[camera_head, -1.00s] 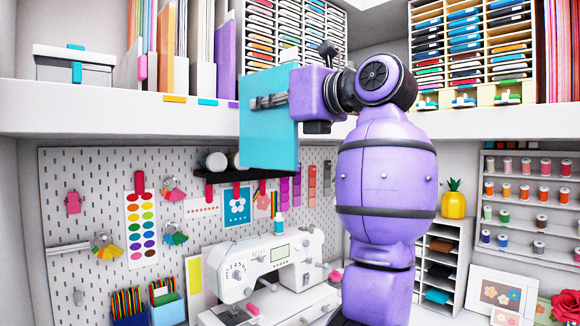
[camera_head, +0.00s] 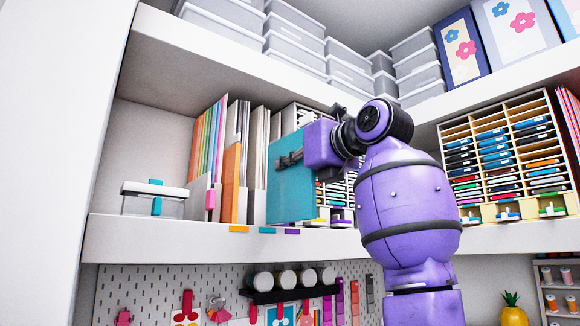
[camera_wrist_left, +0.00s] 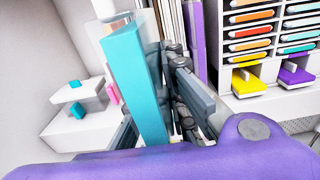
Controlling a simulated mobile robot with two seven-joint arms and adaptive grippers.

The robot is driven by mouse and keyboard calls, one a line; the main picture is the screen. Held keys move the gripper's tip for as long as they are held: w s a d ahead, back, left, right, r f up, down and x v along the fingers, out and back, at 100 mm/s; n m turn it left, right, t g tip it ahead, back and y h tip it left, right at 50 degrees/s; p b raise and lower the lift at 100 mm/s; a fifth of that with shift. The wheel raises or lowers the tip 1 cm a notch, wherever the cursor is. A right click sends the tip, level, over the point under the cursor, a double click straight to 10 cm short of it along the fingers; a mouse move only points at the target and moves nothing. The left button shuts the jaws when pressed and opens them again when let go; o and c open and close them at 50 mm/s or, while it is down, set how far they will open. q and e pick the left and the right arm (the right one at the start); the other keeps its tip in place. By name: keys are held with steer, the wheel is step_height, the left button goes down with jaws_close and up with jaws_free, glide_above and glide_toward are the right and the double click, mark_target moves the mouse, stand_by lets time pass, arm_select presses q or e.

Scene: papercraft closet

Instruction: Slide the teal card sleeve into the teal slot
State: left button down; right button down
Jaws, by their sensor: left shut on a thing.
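The teal card sleeve (camera_head: 292,195) is upright in front of the shelf, with its broad face toward the head camera. My left gripper (camera_head: 290,158) is shut on its upper part. In the left wrist view the sleeve (camera_wrist_left: 138,80) stands tall between the gripper's dark fingers (camera_wrist_left: 180,90). A teal label (camera_head: 267,230) is on the shelf's front edge, just below the sleeve's lower left corner. The slot above that label is largely hidden behind the sleeve, so I cannot tell whether the sleeve's far edge is inside it. My right gripper is not in view.
An orange sleeve (camera_head: 230,183) stands among white holders to the left, above an orange label (camera_head: 238,229). A purple label (camera_head: 291,231) is right of the teal one. A clear-sided box (camera_head: 152,200) sits farther left. Card racks (camera_head: 505,150) stand to the right.

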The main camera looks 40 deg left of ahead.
mark_target(268, 172)
arm_select(q)
steer(key=shift+x, duration=6.6)
steer(key=c, duration=1.7)
jaws_free()
steer(key=shift+s, duration=0.1)
steer(key=v, duration=1.2)
steer(key=shift+r, duration=0.1)
